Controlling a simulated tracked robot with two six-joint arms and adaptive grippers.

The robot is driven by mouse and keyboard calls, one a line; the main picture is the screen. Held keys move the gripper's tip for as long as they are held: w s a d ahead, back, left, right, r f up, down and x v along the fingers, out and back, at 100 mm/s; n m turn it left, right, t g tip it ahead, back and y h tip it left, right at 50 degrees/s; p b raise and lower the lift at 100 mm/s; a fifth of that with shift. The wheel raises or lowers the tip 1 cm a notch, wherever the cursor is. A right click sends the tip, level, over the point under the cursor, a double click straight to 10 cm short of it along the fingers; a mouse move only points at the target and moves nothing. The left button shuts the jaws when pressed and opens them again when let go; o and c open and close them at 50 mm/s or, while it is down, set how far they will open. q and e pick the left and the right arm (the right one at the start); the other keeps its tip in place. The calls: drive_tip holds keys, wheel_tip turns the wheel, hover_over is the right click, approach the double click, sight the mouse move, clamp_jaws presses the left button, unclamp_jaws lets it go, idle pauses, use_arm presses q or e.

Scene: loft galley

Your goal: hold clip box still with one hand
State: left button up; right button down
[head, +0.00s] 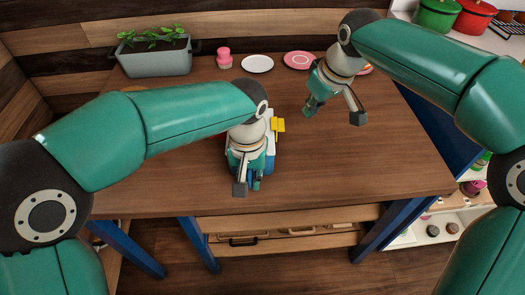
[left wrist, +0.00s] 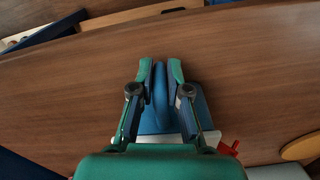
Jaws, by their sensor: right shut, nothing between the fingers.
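The clip box (head: 270,158) stands on the wooden table, mostly hidden under my left gripper in the head view. Its blue side, a white part and a yellow clip (head: 279,125) show. In the left wrist view the blue body of the box (left wrist: 200,108) lies below the fingers, with a red piece (left wrist: 229,148) at its side. My left gripper (head: 256,183) points down at the box; in the left wrist view its fingers (left wrist: 160,72) are closed on a blue part of it. My right gripper (head: 309,106) is shut and empty above the table, right of the box.
A planter (head: 155,62), a pink jar (head: 224,60), a white plate (head: 257,64) and a pink plate (head: 298,60) stand along the back. A round wooden board (left wrist: 301,147) shows in the left wrist view. The table (head: 370,170) is clear at right and front.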

use_arm(q)
drive_tip(key=o, duration=0.4)
drive_tip(key=shift+o, duration=0.2)
